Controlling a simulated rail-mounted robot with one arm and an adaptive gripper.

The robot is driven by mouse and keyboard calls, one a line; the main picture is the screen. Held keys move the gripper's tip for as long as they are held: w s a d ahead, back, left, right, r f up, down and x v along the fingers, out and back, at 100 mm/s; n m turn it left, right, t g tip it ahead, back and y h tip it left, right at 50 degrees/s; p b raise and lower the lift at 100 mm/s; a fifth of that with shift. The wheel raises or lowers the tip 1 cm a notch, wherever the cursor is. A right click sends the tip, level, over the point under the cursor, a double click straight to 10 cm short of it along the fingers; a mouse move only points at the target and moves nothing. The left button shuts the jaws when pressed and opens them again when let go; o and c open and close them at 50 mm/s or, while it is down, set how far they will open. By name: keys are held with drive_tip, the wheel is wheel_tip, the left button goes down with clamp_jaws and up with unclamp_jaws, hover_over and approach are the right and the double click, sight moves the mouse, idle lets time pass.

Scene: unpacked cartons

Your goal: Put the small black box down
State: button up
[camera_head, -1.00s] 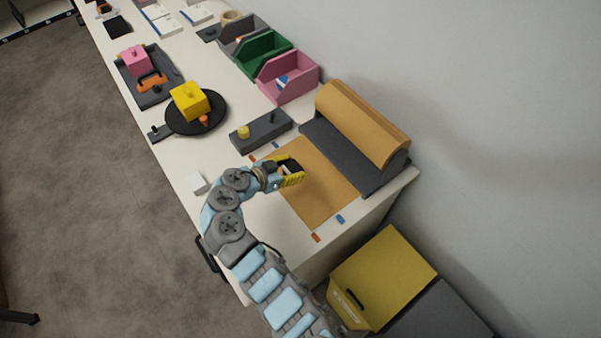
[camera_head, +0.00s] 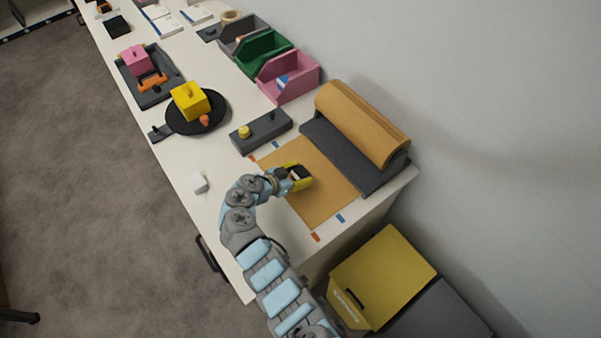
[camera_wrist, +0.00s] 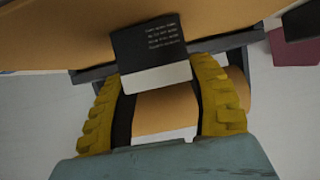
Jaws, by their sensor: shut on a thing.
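The small black box (camera_wrist: 150,50) shows in the wrist view between the tips of my gripper (camera_wrist: 164,95). It has lines of pale print on its dark face and a white band along its near edge. My gripper's yellow fingers are closed on its sides. In the head view my gripper (camera_head: 298,178) is over the brown paper sheet (camera_head: 325,200) near the table's right end. There the box (camera_head: 297,172) is small and partly hidden by the fingers. I cannot tell whether it touches the paper.
A brown paper roll (camera_head: 360,120) on a dark holder stands behind the sheet. A grey block with a yellow knob (camera_head: 262,131) lies to the left of the sheet. A small white block (camera_head: 199,183) sits near the front edge. Orange and blue markers flank the sheet.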

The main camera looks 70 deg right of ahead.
drive_tip(key=shift+f, duration=0.15)
drive_tip(key=o, duration=0.9)
drive_tip(key=shift+o, duration=0.2)
drive_tip(key=shift+r, duration=0.25)
drive_tip(key=v, duration=1.2)
drive_tip(key=shift+b, duration=0.35)
drive_tip(key=shift+w+d, duration=0.1)
